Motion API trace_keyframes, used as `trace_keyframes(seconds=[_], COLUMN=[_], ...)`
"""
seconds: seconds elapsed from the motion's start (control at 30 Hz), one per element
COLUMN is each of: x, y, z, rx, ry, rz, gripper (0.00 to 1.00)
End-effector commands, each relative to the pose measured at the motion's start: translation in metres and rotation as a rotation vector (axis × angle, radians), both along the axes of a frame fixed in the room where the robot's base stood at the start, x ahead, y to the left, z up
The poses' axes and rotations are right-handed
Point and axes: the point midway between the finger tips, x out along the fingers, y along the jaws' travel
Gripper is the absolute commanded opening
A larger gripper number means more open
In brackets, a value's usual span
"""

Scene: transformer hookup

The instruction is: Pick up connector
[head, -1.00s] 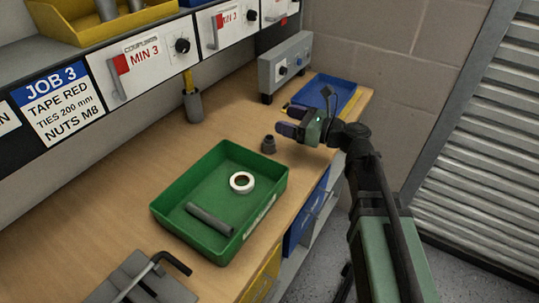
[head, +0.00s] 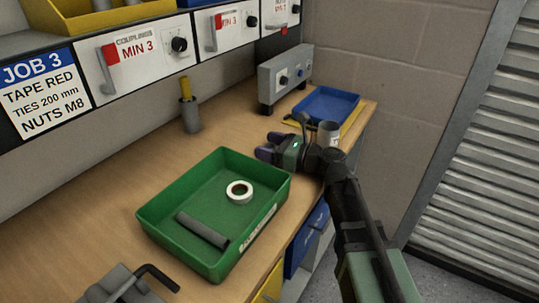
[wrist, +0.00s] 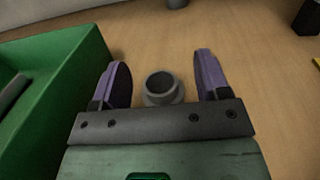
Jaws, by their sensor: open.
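The connector (wrist: 161,89) is a small dark grey, round, hollow piece standing on the wooden bench. In the wrist view it sits between the two purple fingers of my gripper (wrist: 162,84), with a gap on each side. My gripper is open. In the head view my gripper (head: 268,149) is low over the bench, just behind the right end of the green tray, and the connector is hidden by it there.
The green tray (head: 163,213) holds a white tape roll (head: 240,191) and a grey tube (head: 203,230); its wall is close beside my gripper.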

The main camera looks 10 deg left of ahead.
Motion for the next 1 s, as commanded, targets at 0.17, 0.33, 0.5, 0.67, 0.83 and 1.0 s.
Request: trace_keyframes(seconds=[0.17, 0.33, 0.5, 0.67, 0.83, 1.0], x=[0.0053, 0.0050, 0.0051, 0.0050, 0.0051, 0.0051], y=[0.0160, 0.0155, 0.0153, 0.0152, 0.0151, 0.0151], z=[0.0001, 0.0001, 0.0001, 0.0001, 0.0001, 0.0045], rx=[0.000, 0.000, 0.000, 0.000, 0.000, 0.000], ry=[0.000, 0.000, 0.000, 0.000, 0.000, 0.000], rz=[0.000, -0.001, -0.001, -0.001, -0.001, -0.001], gripper=[0.69, 0.67, 0.41, 0.17, 0.15, 0.15])
